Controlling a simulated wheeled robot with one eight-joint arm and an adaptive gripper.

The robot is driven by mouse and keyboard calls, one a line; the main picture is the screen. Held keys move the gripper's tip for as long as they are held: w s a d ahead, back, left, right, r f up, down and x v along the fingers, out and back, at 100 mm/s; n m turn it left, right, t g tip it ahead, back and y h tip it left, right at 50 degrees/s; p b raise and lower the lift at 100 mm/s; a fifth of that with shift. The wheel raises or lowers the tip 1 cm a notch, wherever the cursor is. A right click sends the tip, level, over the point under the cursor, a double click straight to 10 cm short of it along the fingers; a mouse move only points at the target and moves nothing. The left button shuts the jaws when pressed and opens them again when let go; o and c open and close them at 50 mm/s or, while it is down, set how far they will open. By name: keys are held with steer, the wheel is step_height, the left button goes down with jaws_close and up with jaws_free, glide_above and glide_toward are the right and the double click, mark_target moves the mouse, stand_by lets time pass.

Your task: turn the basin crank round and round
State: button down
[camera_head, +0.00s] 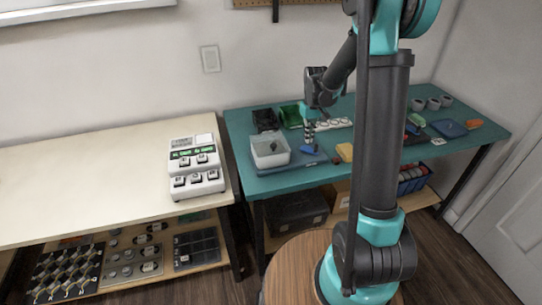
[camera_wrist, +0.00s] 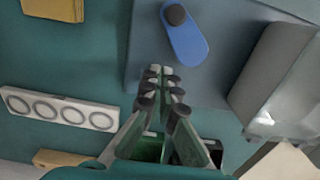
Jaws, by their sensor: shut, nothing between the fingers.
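The basin crank (camera_wrist: 186,40) is a blue rounded arm with a dark knob at one end. It lies on a flat grey-blue base plate (camera_wrist: 222,70). In the head view the crank (camera_head: 308,149) shows as a small blue piece just below my gripper. My gripper (camera_head: 309,138) points down over the plate, shut and empty. In the wrist view the fingertips (camera_wrist: 158,72) are together, a little apart from the crank in the picture. Whether they touch anything cannot be told. The white basin (camera_wrist: 272,72) stands on the plate beside the crank.
The teal table (camera_head: 245,170) also bears a green bin (camera_head: 290,116), a black bin (camera_head: 265,120), a white strip with rings (camera_wrist: 60,108) and a yellow block (camera_head: 345,152). A pale bench (camera_head: 70,190) with a white button box (camera_head: 196,165) stands at left.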

steer(key=shift+r, duration=0.1)
steer(key=shift+r, duration=2.9)
steer(key=shift+s, duration=0.1)
steer(key=s+d+f+m+t, duration=0.1)
steer(key=s+d+f+t, duration=0.1)
steer(key=s, duration=1.1)
steer(key=s+d+f+m+t, duration=0.2)
steer(key=s+d, duration=0.2)
steer(key=s, duration=0.9)
steer(key=shift+s+d+f+m, duration=0.3)
steer(key=shift+d+f, duration=0.05)
steer(key=shift+d, duration=0.05)
